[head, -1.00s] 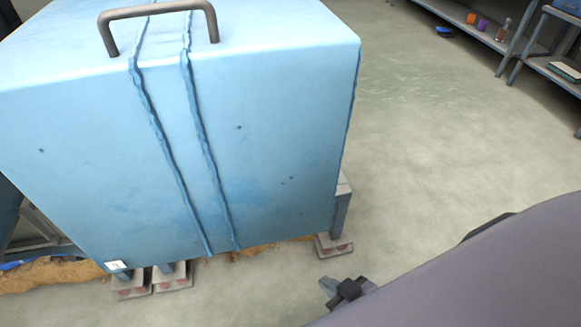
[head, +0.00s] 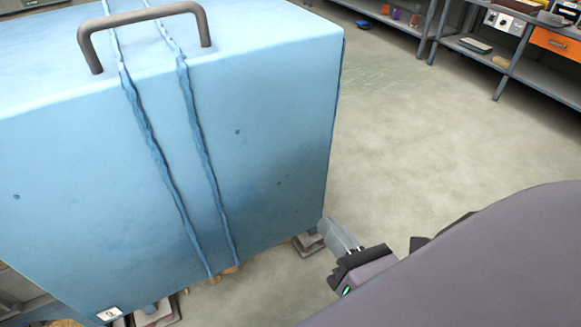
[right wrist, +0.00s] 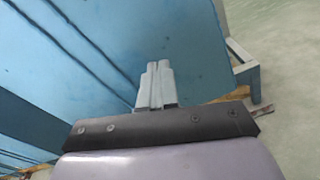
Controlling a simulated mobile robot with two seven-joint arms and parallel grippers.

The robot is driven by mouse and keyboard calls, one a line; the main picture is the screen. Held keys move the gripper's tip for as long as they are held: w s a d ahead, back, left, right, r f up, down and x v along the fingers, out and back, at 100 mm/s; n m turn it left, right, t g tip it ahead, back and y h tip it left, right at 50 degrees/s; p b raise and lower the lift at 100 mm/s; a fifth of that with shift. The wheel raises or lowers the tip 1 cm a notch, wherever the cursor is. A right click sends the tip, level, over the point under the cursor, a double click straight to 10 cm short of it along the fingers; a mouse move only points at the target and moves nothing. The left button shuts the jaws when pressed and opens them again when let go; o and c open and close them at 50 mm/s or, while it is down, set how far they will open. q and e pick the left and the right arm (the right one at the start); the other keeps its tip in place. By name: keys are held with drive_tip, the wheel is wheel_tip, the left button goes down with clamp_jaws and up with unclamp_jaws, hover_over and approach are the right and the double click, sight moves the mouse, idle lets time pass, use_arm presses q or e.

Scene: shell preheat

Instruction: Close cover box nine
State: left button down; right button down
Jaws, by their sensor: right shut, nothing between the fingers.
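A large blue cover box (head: 250,170) with a dark handle (head: 145,28) on top and two raised seams fills the left of the head view. A small white label (head: 110,314) at its lower edge carries a digit that looks like 9. The box also fills much of the right wrist view (right wrist: 120,40). My right gripper (head: 325,226) is at the box's lower right corner in the head view, its fingers together and empty. In the right wrist view the shut fingers (right wrist: 157,68) point at the blue face; I cannot tell whether they touch it. My left gripper is not in view.
The box stands above the floor near supporting blocks (head: 309,243); a blue-grey leg (right wrist: 247,80) shows in the right wrist view. Shelves (head: 470,50) with small items and an orange drawer (head: 556,42) stand at the back right. The floor (head: 400,130) between is clear.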

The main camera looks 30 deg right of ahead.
wheel_tip(320, 180, up, 2)
drive_tip(key=n, duration=0.3)
drive_tip(key=n+b, duration=0.1)
drive_tip(key=b, duration=0.2)
approach(282, 157)
drive_tip(key=shift+t, duration=0.4)
drive_tip(key=shift+w+f+p, duration=0.15)
drive_tip(key=shift+w+p, duration=0.15)
drive_tip(key=shift+w, duration=1.4)
drive_tip(key=shift+w+f+p, duration=0.15)
drive_tip(key=shift+w+p, duration=0.15)
drive_tip(key=shift+w, duration=1.4)
